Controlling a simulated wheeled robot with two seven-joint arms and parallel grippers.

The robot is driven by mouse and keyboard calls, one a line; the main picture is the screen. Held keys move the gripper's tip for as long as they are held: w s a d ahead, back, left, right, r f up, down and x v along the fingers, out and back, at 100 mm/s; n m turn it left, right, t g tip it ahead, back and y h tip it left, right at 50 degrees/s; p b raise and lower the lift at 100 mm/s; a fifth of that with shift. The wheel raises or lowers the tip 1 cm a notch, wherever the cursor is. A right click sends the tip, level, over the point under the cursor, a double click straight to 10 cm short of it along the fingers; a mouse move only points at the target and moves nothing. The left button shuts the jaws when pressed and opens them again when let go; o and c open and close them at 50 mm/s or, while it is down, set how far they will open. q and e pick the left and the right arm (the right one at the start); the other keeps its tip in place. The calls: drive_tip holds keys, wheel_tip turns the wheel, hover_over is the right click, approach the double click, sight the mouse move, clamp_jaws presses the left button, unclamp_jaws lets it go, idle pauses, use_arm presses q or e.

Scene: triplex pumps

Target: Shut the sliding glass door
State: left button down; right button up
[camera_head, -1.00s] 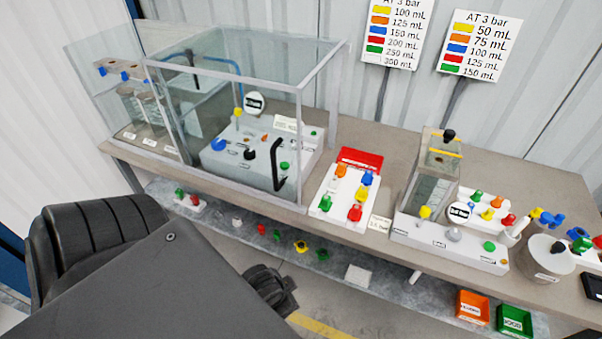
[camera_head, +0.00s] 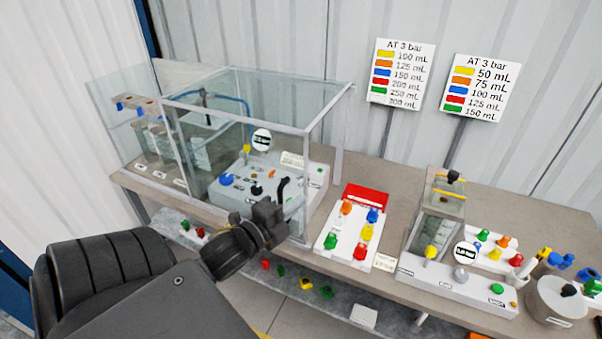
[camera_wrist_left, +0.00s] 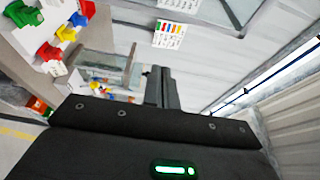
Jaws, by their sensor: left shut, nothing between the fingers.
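The glass enclosure (camera_head: 306,165) stands at the left of the bench, around a white pump unit (camera_head: 235,205) with a blue hose. A clear glass pane (camera_head: 112,112) extends to the left past the enclosure's frame. I cannot tell for certain which pane is the sliding door. A black curved handle (camera_head: 282,187) shows at the enclosure's front right, partly behind my gripper. My left gripper (camera_head: 277,207) is shut and empty in front of the enclosure's lower right; whether it touches the glass or handle is unclear. It also shows in the left wrist view (camera_wrist_left: 160,85). My right gripper is not in view.
Right of the enclosure stand a white block with coloured knobs (camera_head: 345,238) and a second pump unit (camera_head: 450,285). Two label boards (camera_head: 400,73) rise behind the bench. A lower shelf (camera_head: 340,300) below the bench edge holds several coloured parts.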

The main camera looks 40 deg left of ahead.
use_arm(q)
drive_tip(key=w+a+b, duration=0.2)
drive_tip(key=w+a, duration=0.1)
drive_tip(key=w, duration=0.5)
drive_tip(key=shift+a+f+b, duration=0.15)
drive_tip(key=shift+a+b, duration=0.2)
drive_tip(key=shift+a, duration=0.05)
drive_tip(key=shift+w, duration=0.1)
